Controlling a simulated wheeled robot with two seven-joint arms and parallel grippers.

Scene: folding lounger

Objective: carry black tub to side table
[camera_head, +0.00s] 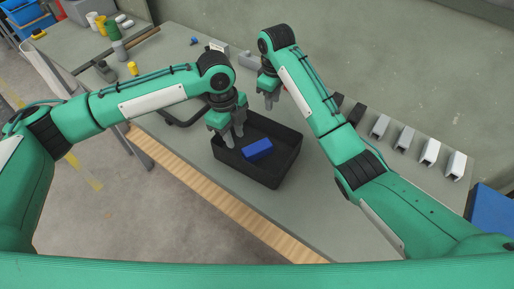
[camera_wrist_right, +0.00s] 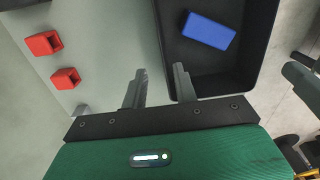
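The black tub (camera_head: 275,178) stands on the grey workbench (camera_head: 225,177) with a blue block (camera_head: 257,150) inside. My left gripper (camera_head: 234,136) is at the tub's left side, fingers pointing down and apart near the rim; whether they touch it is unclear. My right gripper (camera_head: 271,98) is above the tub's far side. In the right wrist view its fingers (camera_wrist_right: 160,86) are apart, either side of the line of the tub's wall (camera_wrist_right: 166,45), with nothing visibly gripped. A grey tabletop (camera_head: 62,57) at upper left may be the side table.
Several bottles and small items, including a green bottle (camera_head: 112,29), stand on the upper-left tabletop. Grey and white brackets (camera_head: 404,139) line the bench's right side. Two red blocks (camera_wrist_right: 45,43) lie outside the tub. A dark frame (camera_head: 190,117) lies behind my left arm.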

